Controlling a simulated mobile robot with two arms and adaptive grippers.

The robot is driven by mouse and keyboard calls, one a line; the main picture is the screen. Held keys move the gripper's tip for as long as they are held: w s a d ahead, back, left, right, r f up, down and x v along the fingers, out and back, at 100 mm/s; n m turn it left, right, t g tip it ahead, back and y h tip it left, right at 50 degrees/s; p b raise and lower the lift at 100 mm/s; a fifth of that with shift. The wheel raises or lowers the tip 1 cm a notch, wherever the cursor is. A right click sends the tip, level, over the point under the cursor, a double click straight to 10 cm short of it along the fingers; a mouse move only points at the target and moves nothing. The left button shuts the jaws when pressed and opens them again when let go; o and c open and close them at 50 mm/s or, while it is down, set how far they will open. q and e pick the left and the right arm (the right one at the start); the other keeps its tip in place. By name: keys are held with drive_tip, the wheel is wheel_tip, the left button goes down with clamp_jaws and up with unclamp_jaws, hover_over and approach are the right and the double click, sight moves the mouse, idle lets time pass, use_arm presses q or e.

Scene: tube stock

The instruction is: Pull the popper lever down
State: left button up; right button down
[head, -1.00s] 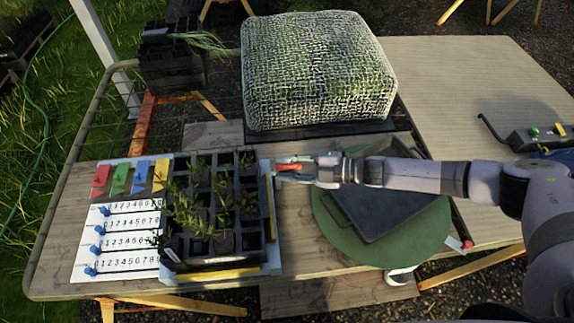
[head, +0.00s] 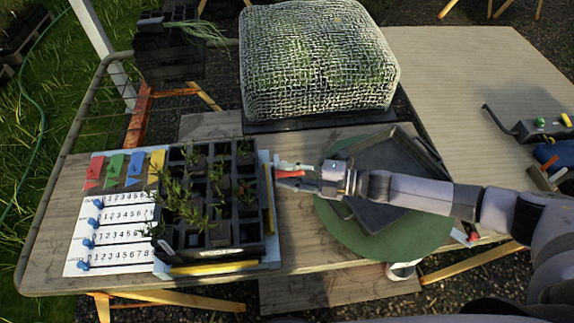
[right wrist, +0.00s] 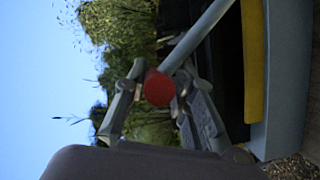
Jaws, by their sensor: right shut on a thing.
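The popper lever shows in the right wrist view as a round red knob (right wrist: 158,88) on a light grey rod (right wrist: 199,36). My right gripper (right wrist: 160,98) has its two fingers on either side of the knob and is shut on the lever. In the head view the red end of the lever (head: 290,174) lies between the fingertips of my right gripper (head: 284,172), just right of the black cell tray (head: 205,240) with seedlings. The tray sits in the light blue popper frame (head: 274,248). My left gripper is not in view.
A white number board (head: 92,262) with blue pegs and coloured cards is left of the tray. A green round mat (head: 420,236) with a dark tray (head: 392,165) lies under my right arm. A mesh-covered block (head: 318,60) stands behind. Bare wood shows at the table's front.

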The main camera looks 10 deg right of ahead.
drive_tip(key=s+f+n+t+y+b, duration=0.1)
drive_tip(key=s+f+n+b, duration=0.3)
drive_tip(key=f+b, duration=0.3)
drive_tip(key=shift+s+b, duration=0.55)
drive_tip(key=shift+b, duration=0.3)
drive_tip(key=c, duration=1.7)
unclamp_jaws()
drive_tip(key=shift+o, duration=1.1)
drive_tip(key=shift+s, duration=0.1)
drive_tip(key=v, duration=1.2)
drive_tip(key=shift+f, duration=0.25)
